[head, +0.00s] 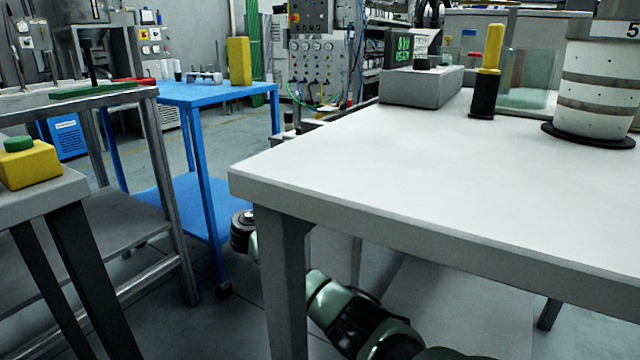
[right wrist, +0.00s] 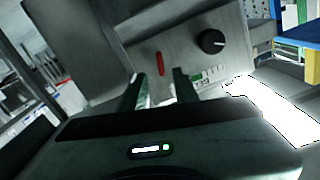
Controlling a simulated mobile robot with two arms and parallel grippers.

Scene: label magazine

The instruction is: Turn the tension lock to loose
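In the right wrist view, a grey panel (right wrist: 185,38) carries a thin red lever (right wrist: 160,64) and a round black knob (right wrist: 212,41) to its right. No readable label shows which of them is the tension lock. My right gripper (right wrist: 158,78) is open, its two dark fingers apart. The red lever appears between the fingertips, lying nearly along the fingers' direction. I cannot tell whether the fingers touch it. In the head view, parts of my arm show below the table, but neither gripper can be seen there.
A white table (head: 400,165) fills the right side of the head view. On it stand a grey box (head: 420,86), a yellow-and-black post (head: 487,75) and a white banded cylinder (head: 600,85). A blue cart (head: 195,92) and a yellow button box (head: 30,166) are at left.

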